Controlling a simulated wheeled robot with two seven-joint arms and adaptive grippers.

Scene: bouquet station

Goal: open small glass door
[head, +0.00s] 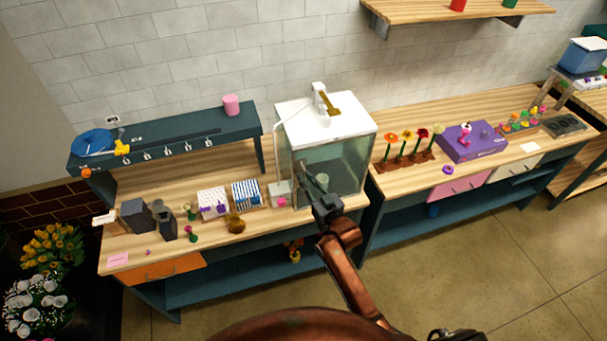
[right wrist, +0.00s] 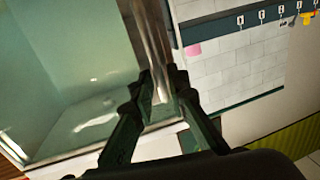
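The glass case (head: 318,150) with a white top stands at the middle of the workbench in the head view. Its greenish glass (right wrist: 70,60) fills the left of the right wrist view. My right gripper (head: 311,178) is at the front of the case. In the right wrist view the fingers of my right gripper (right wrist: 160,92) come together on an upright metal bar, the door handle (right wrist: 150,40). I cannot tell from these frames whether the door stands ajar. My left gripper is not in view.
A small white box (head: 280,193) with a pink part stands just left of the case. A brown round pot (head: 235,223) and racks (head: 245,194) stand further left. Flowers (head: 408,146) and a purple box (head: 474,142) are on the right bench. The floor in front is clear.

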